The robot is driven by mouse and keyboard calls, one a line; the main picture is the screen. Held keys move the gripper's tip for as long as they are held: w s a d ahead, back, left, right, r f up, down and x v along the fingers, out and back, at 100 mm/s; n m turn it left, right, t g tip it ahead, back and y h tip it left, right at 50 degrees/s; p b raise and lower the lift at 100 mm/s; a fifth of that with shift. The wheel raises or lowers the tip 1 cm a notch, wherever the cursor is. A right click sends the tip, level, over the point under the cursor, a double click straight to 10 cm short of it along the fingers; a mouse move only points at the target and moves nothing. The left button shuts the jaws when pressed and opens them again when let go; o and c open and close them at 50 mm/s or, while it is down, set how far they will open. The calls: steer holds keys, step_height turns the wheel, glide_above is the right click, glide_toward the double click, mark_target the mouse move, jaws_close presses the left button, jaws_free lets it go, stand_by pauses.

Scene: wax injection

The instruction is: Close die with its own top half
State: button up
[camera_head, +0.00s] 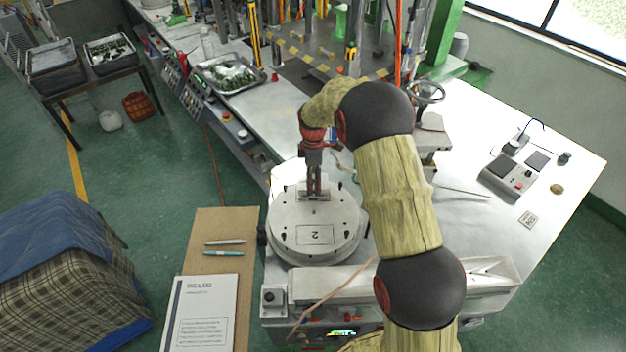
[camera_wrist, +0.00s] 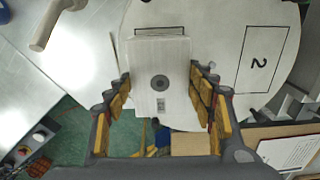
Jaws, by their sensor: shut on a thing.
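A round, pale grey die top half (camera_head: 288,220) marked "2" is on the bench at the front, below my arm. Its face also shows in the wrist view (camera_wrist: 215,30). A pale block-shaped handle (camera_wrist: 175,95) with a dark round hole stands at its edge. My gripper (camera_head: 314,191) points down and is shut on this handle, with a finger on each side in the wrist view (camera_wrist: 162,90). A round rim (camera_head: 300,257) shows beneath the top half in the head view. I cannot tell whether a gap lies between them.
A machine with a handwheel (camera_head: 425,92) stands behind to the right. A control box (camera_head: 509,176) lies on the bench at right. A tray of green parts (camera_head: 229,76) sits at the back left. A brown board (camera_head: 226,228) with pens and a paper (camera_head: 203,312) lies at left.

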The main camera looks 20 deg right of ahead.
steer(key=shift+f+b, duration=0.5)
steer(key=shift+f, duration=0.45)
steer(key=o, duration=1.5)
step_height(320, 180, up, 12)
stand_by(0.4)
